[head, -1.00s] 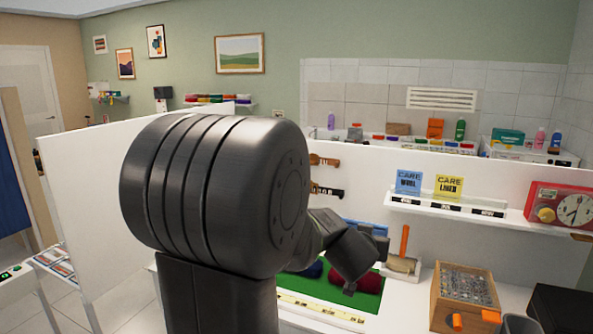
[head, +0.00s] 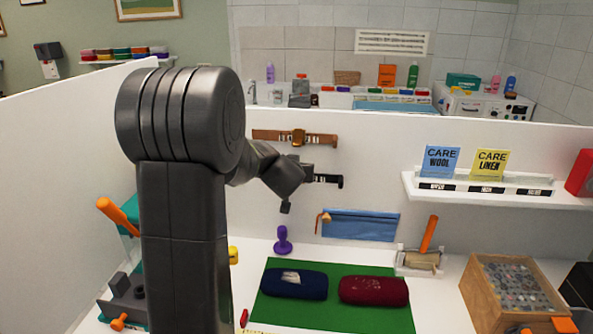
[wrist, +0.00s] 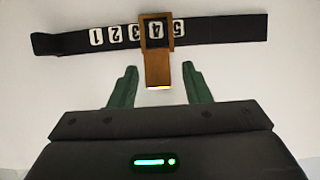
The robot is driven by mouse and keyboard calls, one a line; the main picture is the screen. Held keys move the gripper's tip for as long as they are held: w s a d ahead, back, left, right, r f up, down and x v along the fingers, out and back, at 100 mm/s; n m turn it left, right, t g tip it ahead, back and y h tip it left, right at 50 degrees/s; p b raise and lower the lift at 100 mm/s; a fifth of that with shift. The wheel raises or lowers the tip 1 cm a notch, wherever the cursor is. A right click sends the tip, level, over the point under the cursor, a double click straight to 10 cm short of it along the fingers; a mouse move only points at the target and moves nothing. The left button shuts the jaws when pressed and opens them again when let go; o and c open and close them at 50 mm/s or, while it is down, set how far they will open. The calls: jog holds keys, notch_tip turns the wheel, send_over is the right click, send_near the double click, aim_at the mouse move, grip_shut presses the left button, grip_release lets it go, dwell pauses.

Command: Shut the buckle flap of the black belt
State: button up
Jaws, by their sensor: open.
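The black belt (head: 328,181) hangs level on the white wall panel, partly hidden by my arm in the head view. In the wrist view the belt (wrist: 222,30) crosses the top, with white number tags upside down. Its bronze buckle frame (wrist: 157,17) surrounds the belt around the tag that looks like 4. The buckle flap (wrist: 157,69) stands open, extending from the frame toward my gripper. My gripper (wrist: 159,74) is open and empty, its green fingers on either side of the flap with gaps. Whether the fingertips reach the flap's depth I cannot tell.
A brown belt (head: 268,136) hangs just above. A blue pouch (head: 360,225) hangs below right, and a purple stamp (head: 283,240) stands below. A green mat (head: 335,311) carries two rolled cloths. A card shelf (head: 500,196) juts out at right.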

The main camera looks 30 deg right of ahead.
jog(key=shift+x, duration=0.9)
jog(key=shift+s, duration=0.1)
grip_shut()
